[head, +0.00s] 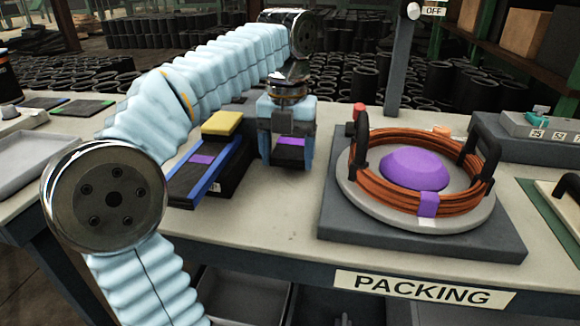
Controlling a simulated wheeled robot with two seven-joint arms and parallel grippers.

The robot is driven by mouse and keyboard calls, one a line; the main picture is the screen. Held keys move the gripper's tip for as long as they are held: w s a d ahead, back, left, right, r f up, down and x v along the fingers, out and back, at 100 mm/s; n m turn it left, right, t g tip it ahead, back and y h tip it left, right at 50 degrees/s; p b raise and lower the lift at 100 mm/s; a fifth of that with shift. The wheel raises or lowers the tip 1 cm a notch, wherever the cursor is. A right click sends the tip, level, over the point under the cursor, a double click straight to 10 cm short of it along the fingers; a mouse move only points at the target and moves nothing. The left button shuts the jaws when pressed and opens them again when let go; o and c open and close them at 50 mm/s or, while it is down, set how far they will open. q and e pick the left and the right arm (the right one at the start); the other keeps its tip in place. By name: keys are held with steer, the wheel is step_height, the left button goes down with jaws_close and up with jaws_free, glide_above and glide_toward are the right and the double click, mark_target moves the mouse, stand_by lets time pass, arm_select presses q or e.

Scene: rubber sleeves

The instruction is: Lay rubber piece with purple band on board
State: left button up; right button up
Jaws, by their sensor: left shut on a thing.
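My left gripper (287,160) hangs over the table, just right of the board, with its fingers pointing down. It is shut on a black rubber piece with a purple band (290,142), which shows between the fingers. The board (183,188) is a dark slanted block with blue edges and a purple mark on its face. A yellow block (222,123) sits at its top end. The held piece is apart from the board's face. I cannot tell its exact height above the table. My right gripper is not in view.
A grey turntable (345,188) with a coiled orange hose, a purple dome and black handles stands on the right. A grey tray (30,160) lies at the far left. The table (270,215) is bare in front of the gripper. Many black rubber sleeves stand behind.

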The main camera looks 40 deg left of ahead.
arm_select(q)
steer(key=shift+f, duration=1.2)
steer(key=shift+f, duration=0.15)
steer(key=o, duration=1.2)
